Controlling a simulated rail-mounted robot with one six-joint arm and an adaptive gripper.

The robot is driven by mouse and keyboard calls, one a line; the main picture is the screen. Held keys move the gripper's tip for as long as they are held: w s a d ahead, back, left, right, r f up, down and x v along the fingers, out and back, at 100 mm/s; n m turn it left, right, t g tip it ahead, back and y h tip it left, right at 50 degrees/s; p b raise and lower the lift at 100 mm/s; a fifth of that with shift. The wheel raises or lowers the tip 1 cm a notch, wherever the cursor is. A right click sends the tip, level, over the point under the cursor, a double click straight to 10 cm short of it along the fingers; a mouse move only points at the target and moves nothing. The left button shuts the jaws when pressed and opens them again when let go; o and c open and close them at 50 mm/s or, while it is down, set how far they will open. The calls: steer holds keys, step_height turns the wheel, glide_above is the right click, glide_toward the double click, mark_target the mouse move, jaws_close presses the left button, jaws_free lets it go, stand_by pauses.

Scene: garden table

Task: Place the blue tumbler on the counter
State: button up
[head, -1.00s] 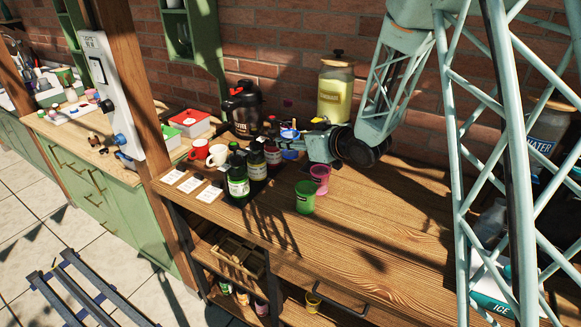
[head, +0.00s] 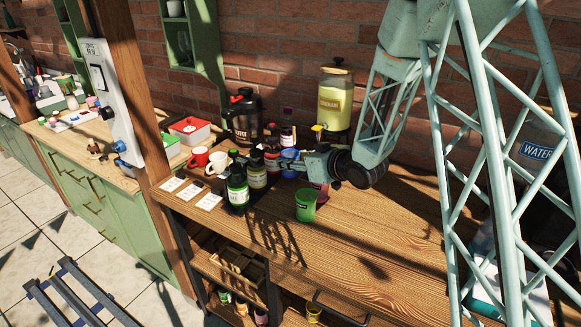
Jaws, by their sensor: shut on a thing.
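The blue tumbler (head: 290,154) is in the middle of the head view, partly hidden by my gripper (head: 279,162). My gripper reaches in from the right, its fingers around the tumbler and shut on it. I cannot tell whether the tumbler's base touches the wood. The wooden counter (head: 350,245) runs beneath it, with bare planks in front and to the right. A green tumbler (head: 305,205) stands upright in front of the gripper.
A green-labelled bottle (head: 237,190) and a darker bottle (head: 257,172) stand close left of the gripper. A white mug (head: 217,162), red mug (head: 198,157), black coffee flask (head: 242,118) and yellow drink dispenser (head: 334,100) stand farther back. White cards (head: 190,190) lie at front left.

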steer(key=shift+f, duration=1.35)
steer(key=shift+f+b, duration=0.2)
steer(key=shift+b, duration=0.2)
steer(key=o, duration=0.9)
steer(key=shift+r+p, duration=0.25)
steer(key=shift+p, duration=0.05)
steer(key=p+v, duration=0.1)
steer(key=v, duration=1.1)
steer(key=shift+d, duration=0.1)
